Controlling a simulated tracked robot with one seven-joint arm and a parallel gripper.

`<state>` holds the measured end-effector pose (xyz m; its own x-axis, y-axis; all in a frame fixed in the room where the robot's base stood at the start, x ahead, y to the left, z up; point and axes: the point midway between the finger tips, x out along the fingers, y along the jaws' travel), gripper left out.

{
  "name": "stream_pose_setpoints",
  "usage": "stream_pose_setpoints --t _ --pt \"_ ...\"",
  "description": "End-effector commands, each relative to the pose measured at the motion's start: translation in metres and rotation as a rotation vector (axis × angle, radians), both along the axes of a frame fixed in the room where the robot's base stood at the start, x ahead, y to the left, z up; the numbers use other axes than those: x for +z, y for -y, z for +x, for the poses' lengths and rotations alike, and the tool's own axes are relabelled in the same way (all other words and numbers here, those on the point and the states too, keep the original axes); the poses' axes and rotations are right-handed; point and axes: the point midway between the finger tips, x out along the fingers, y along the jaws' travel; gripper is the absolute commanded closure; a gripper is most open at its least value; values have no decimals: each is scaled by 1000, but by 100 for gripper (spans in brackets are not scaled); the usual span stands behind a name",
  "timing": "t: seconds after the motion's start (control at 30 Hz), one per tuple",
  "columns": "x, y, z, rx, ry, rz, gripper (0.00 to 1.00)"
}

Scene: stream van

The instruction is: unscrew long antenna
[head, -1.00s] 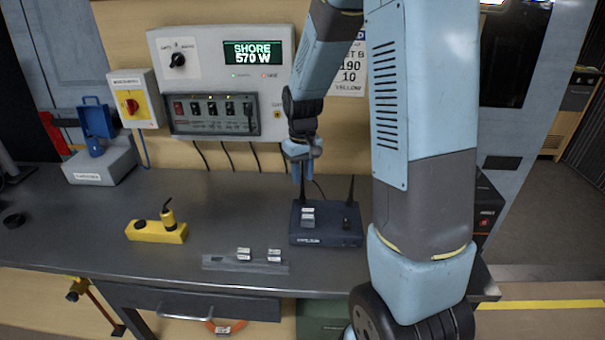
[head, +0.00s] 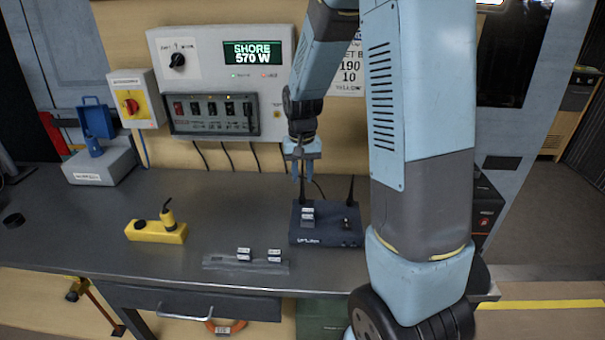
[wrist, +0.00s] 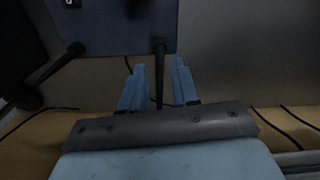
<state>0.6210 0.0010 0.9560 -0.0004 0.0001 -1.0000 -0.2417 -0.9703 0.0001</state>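The dark blue router box (head: 326,228) sits on the bench, with a thin black antenna at its back left and another antenna (head: 351,192) upright at its back right. My gripper (head: 302,175) is over the back left antenna, fingers pointing down. In the wrist view, the left antenna (wrist: 159,60) runs between the two fingertips of my gripper (wrist: 159,72), with a gap on both sides. The fingers are open and not visibly touching it. The box also shows in the wrist view (wrist: 118,35). I cannot tell which antenna is longer.
A grey rack (head: 220,263) with small labelled blocks lies in front of the box. A yellow block (head: 157,231) with a black-tipped piece stands to its left. The control panel (head: 220,80) is on the wall behind. A dark box (head: 486,205) stands at the right.

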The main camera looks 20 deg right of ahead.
Motion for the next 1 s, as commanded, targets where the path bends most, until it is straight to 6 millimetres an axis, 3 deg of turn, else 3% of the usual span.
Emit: stream_pose_setpoints --t 0.27,0.6,0.87,1.0 --pt "0 0 0 -32 0 0 70" --pt "0 0 0 -324 0 0 70" --pt "0 0 0 -347 0 0 70" --pt "0 0 0 -346 0 0 82"
